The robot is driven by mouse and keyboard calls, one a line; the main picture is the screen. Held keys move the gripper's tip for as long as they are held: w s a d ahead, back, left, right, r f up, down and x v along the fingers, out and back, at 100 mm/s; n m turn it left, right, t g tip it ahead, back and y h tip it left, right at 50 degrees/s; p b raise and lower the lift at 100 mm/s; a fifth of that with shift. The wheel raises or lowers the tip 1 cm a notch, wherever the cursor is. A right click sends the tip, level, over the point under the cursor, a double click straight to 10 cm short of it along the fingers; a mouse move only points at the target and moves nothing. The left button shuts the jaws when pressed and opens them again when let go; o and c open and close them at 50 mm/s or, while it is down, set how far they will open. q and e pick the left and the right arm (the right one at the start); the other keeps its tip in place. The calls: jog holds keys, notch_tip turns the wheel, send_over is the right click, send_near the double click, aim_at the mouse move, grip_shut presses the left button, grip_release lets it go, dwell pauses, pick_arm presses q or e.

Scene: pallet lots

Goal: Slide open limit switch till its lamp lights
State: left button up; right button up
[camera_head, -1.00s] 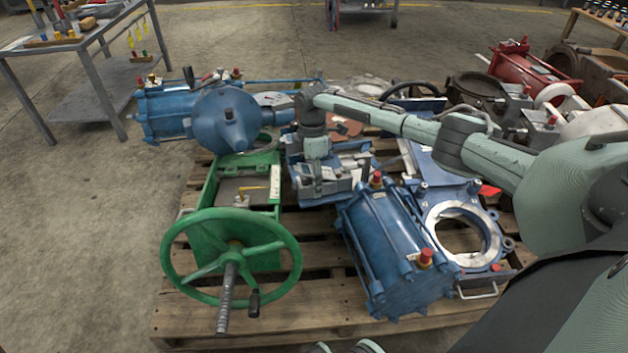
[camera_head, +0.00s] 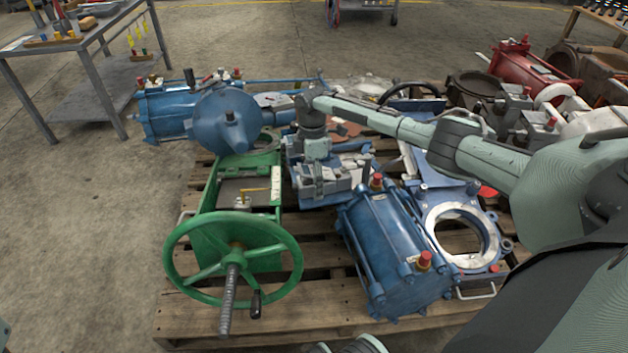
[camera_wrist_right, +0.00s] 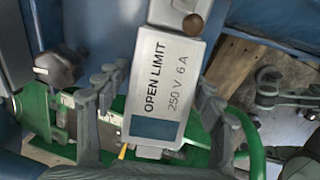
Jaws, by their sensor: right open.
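The open limit switch (camera_wrist_right: 168,85) is a light grey box marked "OPEN LIMIT 250 V 6 A" in the right wrist view, tilted in the picture. It has a dark blue rectangle at its lower end and a small brown round part (camera_wrist_right: 193,25) near its top. I see no lit lamp, and cannot tell which part is the lamp. My right gripper (camera_wrist_right: 158,86) is open, with one finger on each side of the box; I cannot tell whether they touch it. In the head view my right gripper (camera_head: 320,180) is low over blue and grey equipment, the switch hard to make out.
A green gate valve with a handwheel (camera_head: 234,213) stands left of my right gripper. A blue cylinder (camera_head: 392,245) and a blue valve with a ring opening (camera_head: 428,220) stand to its right. All crowd a wooden pallet (camera_head: 290,318). Open floor (camera_head: 70,230) lies left.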

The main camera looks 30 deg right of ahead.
jog(key=r, duration=0.8)
jog(key=w+r, duration=0.1)
jog(key=r, duration=0.3)
jog(key=shift+d, duration=0.2)
jog(key=shift+a, duration=0.1)
